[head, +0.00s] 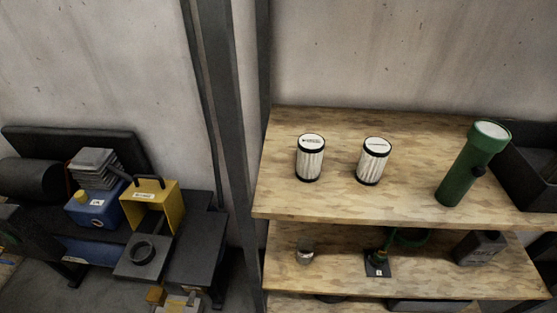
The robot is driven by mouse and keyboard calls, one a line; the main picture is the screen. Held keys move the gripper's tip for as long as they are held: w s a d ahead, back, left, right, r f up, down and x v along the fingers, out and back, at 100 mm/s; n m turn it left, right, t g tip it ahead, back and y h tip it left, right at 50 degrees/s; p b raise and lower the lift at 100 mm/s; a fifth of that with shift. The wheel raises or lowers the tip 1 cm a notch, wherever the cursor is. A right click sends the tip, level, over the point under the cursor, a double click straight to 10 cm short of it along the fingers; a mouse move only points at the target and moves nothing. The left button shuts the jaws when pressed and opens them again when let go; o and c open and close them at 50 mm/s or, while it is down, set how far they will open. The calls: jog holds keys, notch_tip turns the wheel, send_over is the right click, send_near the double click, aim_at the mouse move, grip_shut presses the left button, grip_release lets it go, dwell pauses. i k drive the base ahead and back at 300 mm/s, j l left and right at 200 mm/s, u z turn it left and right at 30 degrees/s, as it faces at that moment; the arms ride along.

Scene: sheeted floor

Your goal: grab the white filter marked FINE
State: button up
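Two white pleated filters with black end bands stand upright on the top wooden shelf (330,205) in the head view. The left filter (310,162) has a white top with dark marking. The right filter (373,165) also has a pale top with a mark on it. The lettering on both is too small to read, so I cannot tell which one says FINE. The two filters stand apart with bare shelf between them. My gripper is not in view.
A green flashlight (469,165) stands right of the filters, near a black bin (530,165). A dark post (263,130) edges the shelf's left. A yellow box (152,205) and blue container (95,208) sit farther left.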

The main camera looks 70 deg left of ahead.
aim_at(311, 146)
jog(key=u, duration=2.6)
jog(key=j+z, duration=0.15)
jog(key=j, duration=0.35)
jog(key=k+j+z, duration=0.1)
jog(key=j, duration=0.4)
jog(key=j+z, duration=0.15)
jog(key=j, duration=0.35)
jog(key=k+j+z, duration=0.15)
jog(key=j, duration=0.35)
